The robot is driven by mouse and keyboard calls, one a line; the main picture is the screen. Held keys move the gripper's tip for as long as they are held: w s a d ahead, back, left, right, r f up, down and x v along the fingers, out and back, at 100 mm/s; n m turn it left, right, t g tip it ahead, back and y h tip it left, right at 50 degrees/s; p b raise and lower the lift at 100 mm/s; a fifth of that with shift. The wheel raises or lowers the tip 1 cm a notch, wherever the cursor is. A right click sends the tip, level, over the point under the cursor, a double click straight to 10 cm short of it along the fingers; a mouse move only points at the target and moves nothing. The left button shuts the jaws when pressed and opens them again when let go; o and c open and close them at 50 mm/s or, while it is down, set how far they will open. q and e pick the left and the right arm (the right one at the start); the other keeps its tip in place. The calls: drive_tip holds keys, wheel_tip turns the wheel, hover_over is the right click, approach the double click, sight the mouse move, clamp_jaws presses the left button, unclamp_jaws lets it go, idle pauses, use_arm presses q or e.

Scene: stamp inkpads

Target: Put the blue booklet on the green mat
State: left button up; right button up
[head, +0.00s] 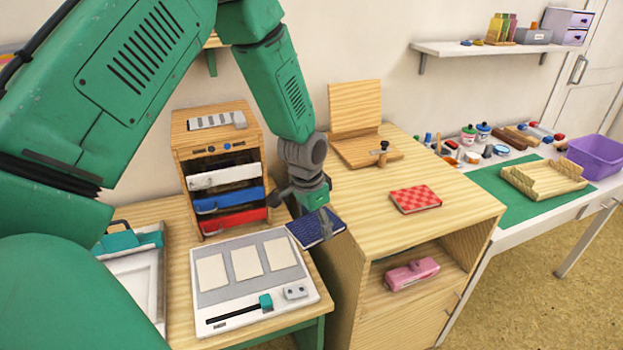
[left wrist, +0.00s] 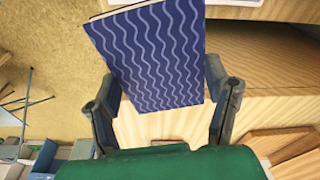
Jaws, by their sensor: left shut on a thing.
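The blue booklet (head: 312,228), dark blue with pale wavy lines, is gripped by my left gripper (head: 325,213). In the head view it hangs tilted over the edge between the left desk and the wooden cabinet. In the left wrist view the booklet (left wrist: 155,55) sits between the two fingers of my left gripper (left wrist: 162,95), its wavy face toward the camera. The green mat (head: 515,200) lies on the white table at the right, well away from the gripper. A wooden tray stands on part of it. My right gripper is not in view.
A red checkered booklet (head: 415,198) lies on the cabinet top (head: 365,215), with a wooden stand (head: 357,125) behind it. A drawer unit (head: 215,165) and a white board (head: 250,280) are on the left desk. The wooden tray (head: 545,178) and purple bin (head: 597,158) are at right.

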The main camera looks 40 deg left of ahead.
use_arm(q)
drive_tip(key=s+d+f+n, duration=0.3)
drive_tip(key=s+d+f, duration=0.8)
drive_tip(key=s+d, duration=0.3)
drive_tip(key=shift+d+f, duration=0.25)
drive_tip(key=shift+d, duration=0.8)
